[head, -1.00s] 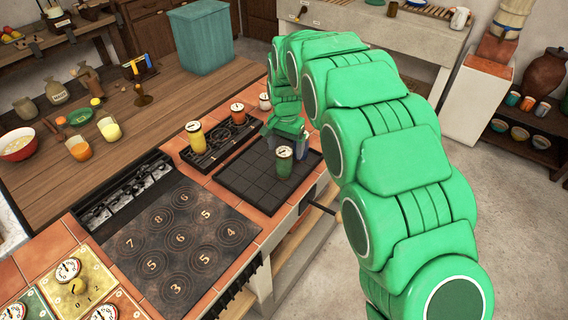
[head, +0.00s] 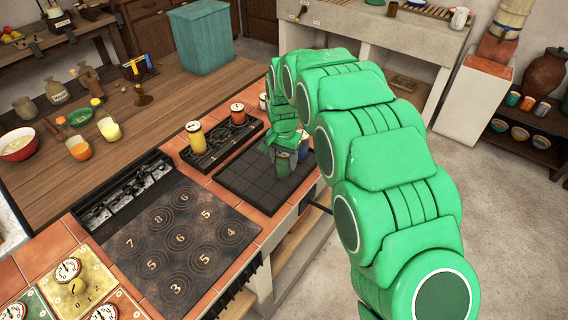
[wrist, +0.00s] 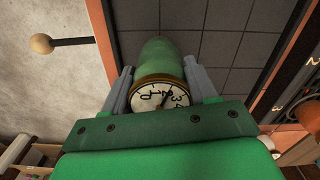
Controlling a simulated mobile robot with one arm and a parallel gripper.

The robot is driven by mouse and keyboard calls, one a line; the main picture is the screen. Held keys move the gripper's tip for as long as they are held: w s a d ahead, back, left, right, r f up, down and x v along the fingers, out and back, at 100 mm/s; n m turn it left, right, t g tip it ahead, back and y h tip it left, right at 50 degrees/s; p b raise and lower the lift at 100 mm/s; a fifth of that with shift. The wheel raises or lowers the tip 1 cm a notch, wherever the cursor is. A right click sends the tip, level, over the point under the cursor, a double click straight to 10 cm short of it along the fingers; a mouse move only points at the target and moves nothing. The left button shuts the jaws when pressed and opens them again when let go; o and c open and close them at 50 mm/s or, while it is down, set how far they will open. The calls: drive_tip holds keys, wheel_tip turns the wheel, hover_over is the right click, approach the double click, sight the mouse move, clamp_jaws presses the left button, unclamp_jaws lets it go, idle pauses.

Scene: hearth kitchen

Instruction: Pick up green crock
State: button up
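The green crock (head: 283,164) stands upright on the dark gridded tray (head: 236,179) on the tiled counter. In the wrist view the green crock (wrist: 160,58) lies between my gripper's two fingers, with a round numbered dial (wrist: 159,97) at its near end. My gripper (head: 287,152) is at the crock from above, one finger on each side. In the wrist view my gripper (wrist: 160,78) looks open around the crock, with very narrow gaps; contact is hard to judge.
Open floor (head: 480,220) lies to the right of the counter.

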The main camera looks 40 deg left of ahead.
drive_tip(key=c, duration=0.7)
drive_tip(key=shift+r, duration=1.55)
drive_tip(key=shift+s+d+r, duration=0.15)
drive_tip(key=shift+r, duration=0.1)
drive_tip(key=shift+s+d+r, duration=2.3)
drive_tip(key=shift+d+r, duration=0.1)
drive_tip(key=shift+d, duration=0.15)
drive_tip(key=shift+s+d+r, duration=2.25)
drive_tip(key=shift+d+r, duration=0.1)
drive_tip(key=shift+d, duration=0.15)
